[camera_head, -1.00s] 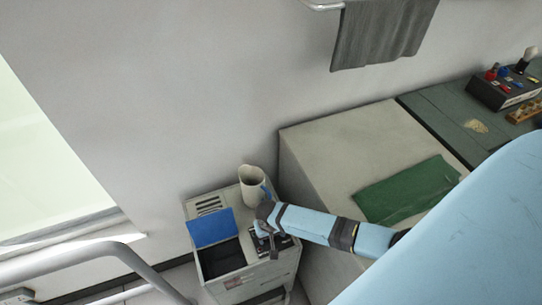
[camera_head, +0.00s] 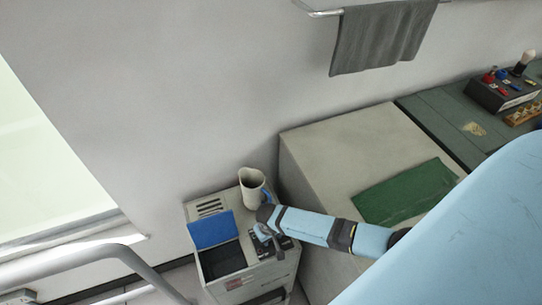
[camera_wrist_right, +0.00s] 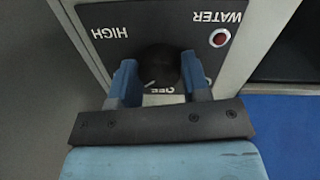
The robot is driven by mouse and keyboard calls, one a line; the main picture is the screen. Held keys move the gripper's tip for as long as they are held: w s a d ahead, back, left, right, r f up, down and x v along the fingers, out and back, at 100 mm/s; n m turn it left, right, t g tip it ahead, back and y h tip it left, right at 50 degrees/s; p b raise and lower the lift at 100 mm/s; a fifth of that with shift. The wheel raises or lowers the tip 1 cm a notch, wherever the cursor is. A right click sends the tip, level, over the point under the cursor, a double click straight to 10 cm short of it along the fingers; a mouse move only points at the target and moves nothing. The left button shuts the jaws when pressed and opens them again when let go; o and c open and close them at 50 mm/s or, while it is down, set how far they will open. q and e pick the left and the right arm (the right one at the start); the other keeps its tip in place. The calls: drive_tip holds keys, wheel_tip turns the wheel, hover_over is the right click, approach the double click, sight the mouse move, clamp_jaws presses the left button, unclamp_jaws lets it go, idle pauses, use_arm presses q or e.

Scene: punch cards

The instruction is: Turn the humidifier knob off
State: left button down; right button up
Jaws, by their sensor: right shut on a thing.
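The humidifier (camera_head: 235,281) is a grey-beige box against the wall, with a raised blue lid (camera_head: 211,229) over a dark opening. Its black round knob (camera_wrist_right: 160,66) shows in the right wrist view between the two blue fingers of my right gripper (camera_wrist_right: 160,80). The gripper is shut on the knob. A pale pointer mark on the knob sits at its lower left edge, close to a partly hidden label that seems to read OFF. In the head view my right gripper (camera_head: 264,234) is over the control panel and the knob is hidden. My left gripper is not in view.
A cream pitcher (camera_head: 252,188) stands on the humidifier's back corner, close to my right wrist. A large pale cabinet (camera_head: 335,145) with a green mat (camera_head: 405,192) lies under my right arm. A red WATER light (camera_wrist_right: 220,37) is beside the knob.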

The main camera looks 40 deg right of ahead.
drive_tip(key=shift+r+n+p, duration=0.2)
drive_tip(key=shift+n+p, duration=0.25)
drive_tip(key=shift+n, duration=0.45)
drive_tip(key=n+p, duration=0.1)
drive_tip(key=n, duration=0.1)
drive_tip(key=shift+n, duration=0.4)
drive_tip(key=shift+d+f+n+t+p, duration=0.15)
drive_tip(key=shift+n+p, duration=0.2)
drive_tip(key=shift+n, duration=0.9)
drive_tip(key=shift+a+n+t+p, duration=0.15)
drive_tip(key=shift+n+p, duration=0.15)
drive_tip(key=shift+n, duration=0.95)
drive_tip(key=shift+d, duration=0.1)
drive_tip(key=o, duration=0.9)
drive_tip(key=shift+o, duration=0.2)
wheel_tip(320, 180, up, 14)
drive_tip(key=shift+s+a, duration=0.35)
drive_tip(key=shift+f, duration=0.15)
